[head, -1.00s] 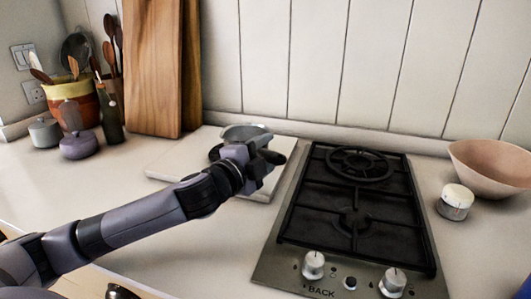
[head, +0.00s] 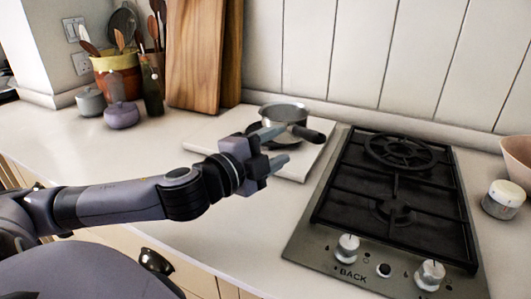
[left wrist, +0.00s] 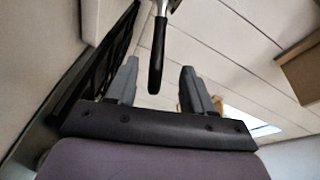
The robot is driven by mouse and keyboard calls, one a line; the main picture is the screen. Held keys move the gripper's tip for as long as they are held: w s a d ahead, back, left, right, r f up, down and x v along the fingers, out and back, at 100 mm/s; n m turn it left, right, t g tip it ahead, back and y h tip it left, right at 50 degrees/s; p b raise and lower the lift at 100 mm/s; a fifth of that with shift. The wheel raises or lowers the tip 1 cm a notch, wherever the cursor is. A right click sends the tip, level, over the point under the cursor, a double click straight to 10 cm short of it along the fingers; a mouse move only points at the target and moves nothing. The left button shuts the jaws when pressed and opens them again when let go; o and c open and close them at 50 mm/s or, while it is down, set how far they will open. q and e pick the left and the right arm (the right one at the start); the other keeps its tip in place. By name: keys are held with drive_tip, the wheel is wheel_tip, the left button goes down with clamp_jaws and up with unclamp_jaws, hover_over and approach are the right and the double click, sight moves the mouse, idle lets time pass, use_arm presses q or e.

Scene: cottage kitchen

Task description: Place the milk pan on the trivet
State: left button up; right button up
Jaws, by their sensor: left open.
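The milk pan (head: 284,114), grey metal with a black handle, stands upright at the back of the white board, its handle pointing front right. A dark edge (head: 256,131) shows under and left of the pan. It may be the trivet, mostly hidden by the pan and my gripper. My left gripper (head: 281,147) is open and empty, just in front of the pan. In the left wrist view the black handle (left wrist: 158,55) lies between the spread fingers (left wrist: 158,68), around their tips, touching neither. The pan's body is mostly cut off there. My right gripper is not in view.
The white board (head: 205,138) lies left of the black gas hob (head: 395,190). Wooden boards (head: 205,55) lean on the wall behind. A utensil pot (head: 118,75) and small lidded pots stand left. A white timer (head: 503,199) and bowl (head: 518,153) are right. Counter front-left is clear.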

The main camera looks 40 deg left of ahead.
use_arm(q)
drive_tip(key=shift+s+r+p, duration=0.15)
drive_tip(key=shift+s+p, duration=0.2)
drive_tip(key=shift+s, duration=0.8)
